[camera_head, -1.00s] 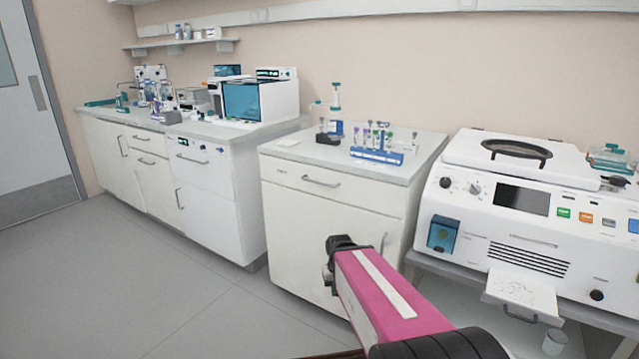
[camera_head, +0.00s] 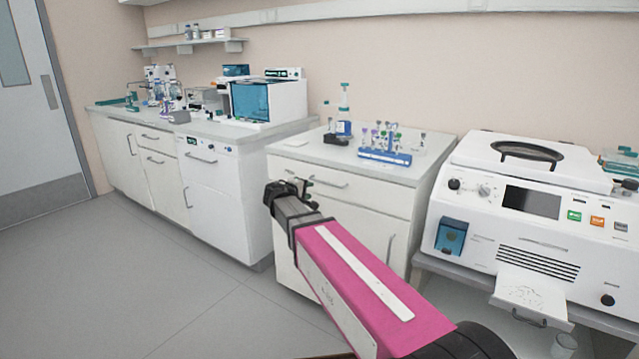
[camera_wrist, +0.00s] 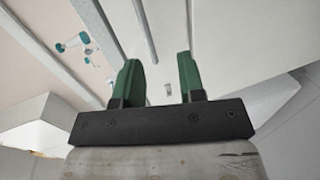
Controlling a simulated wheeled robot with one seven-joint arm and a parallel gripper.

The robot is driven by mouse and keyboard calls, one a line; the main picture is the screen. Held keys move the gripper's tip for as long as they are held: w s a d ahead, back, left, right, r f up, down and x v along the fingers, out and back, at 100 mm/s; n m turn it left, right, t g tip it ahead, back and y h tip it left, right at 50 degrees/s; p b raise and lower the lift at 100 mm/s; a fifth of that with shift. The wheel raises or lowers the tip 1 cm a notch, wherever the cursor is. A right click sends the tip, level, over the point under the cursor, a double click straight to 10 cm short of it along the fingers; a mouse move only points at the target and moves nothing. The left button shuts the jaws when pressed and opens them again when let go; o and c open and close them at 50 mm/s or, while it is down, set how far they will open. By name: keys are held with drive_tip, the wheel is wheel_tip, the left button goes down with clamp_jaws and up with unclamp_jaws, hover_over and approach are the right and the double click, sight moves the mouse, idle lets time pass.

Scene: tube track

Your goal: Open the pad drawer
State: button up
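A white cabinet (camera_head: 345,235) in the middle of the head view has a shut top drawer (camera_head: 352,192) with a bar handle (camera_head: 318,180). I cannot read its label. My gripper (camera_head: 291,186) is in front of this drawer, at the left end of the handle in the picture. In the wrist view the two green fingers of my gripper (camera_wrist: 160,80) are apart with nothing between them. A pale panel (camera_wrist: 165,60) lies beyond them; whether they touch it, I cannot tell.
On the cabinet top stand a blue tube rack (camera_head: 385,156) and a pump bottle (camera_head: 344,112). A white machine (camera_head: 540,215) is to the right, with a small pulled-out tray (camera_head: 530,293). More counters run left. The floor (camera_head: 150,270) at the left is clear.

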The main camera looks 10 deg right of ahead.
sight(319, 181)
drive_tip(key=shift+n+t, duration=0.3)
drive_tip(key=x, duration=0.3)
drive_tip(key=r+x, duration=0.1)
drive_tip(key=x, duration=0.3)
drive_tip(key=w+x, duration=0.1)
drive_tip(key=x, duration=0.2)
drive_tip(key=shift+w+a+r, duration=0.2)
drive_tip(key=shift+a+r, duration=0.05)
drive_tip(key=shift+r, duration=0.1)
clamp_jaws()
